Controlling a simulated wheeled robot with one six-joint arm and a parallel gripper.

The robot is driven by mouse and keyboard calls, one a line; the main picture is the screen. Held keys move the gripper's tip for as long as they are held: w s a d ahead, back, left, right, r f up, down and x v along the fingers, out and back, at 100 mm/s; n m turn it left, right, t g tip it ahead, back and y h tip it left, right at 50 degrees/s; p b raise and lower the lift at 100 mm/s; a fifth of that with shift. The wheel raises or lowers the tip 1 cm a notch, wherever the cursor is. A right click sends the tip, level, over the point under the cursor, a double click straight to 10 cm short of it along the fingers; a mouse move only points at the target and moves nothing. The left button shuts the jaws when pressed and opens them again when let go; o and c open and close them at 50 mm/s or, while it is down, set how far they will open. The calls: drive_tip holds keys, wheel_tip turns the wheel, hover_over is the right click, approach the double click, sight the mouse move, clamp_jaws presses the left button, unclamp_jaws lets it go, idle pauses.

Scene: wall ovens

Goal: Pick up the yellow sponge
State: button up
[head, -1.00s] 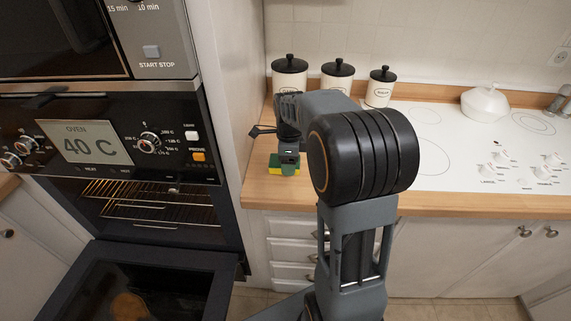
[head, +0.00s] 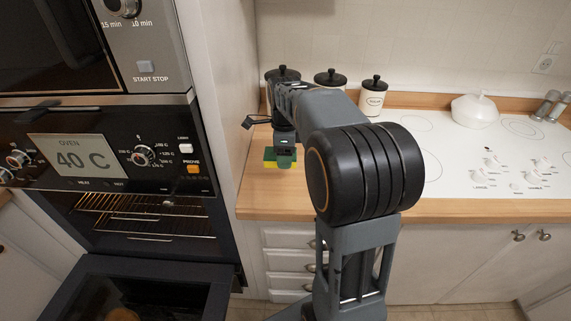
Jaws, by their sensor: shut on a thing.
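The yellow sponge (head: 271,164), with a green top layer, is in the head view at the left end of the wooden counter. My gripper (head: 285,157) points down over it and is shut on it, covering its middle and right part. The sponge appears at or just above the counter top; I cannot tell whether it touches.
Several canisters with black lids, such as this one (head: 373,96), stand behind my arm along the wall. A white hob (head: 440,150) with a white pot (head: 474,111) is to the right. The wall oven (head: 100,150) at left has its door (head: 130,285) hanging open. The counter front (head: 270,202) is clear.

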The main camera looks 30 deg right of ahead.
drive_tip(key=s+d, duration=0.3)
drive_tip(key=d, duration=0.2)
drive_tip(key=s+d, duration=0.3)
drive_tip(key=d, duration=0.3)
drive_tip(key=s+d+b, duration=0.1)
drive_tip(key=s+d, duration=0.2)
drive_tip(key=d, duration=0.3)
drive_tip(key=shift+s+r, duration=0.25)
drive_tip(key=shift+s, duration=0.1)
drive_tip(key=o, duration=0.3)
drive_tip(key=shift+c, duration=1.3)
drive_tip(key=shift+s+d, duration=0.1)
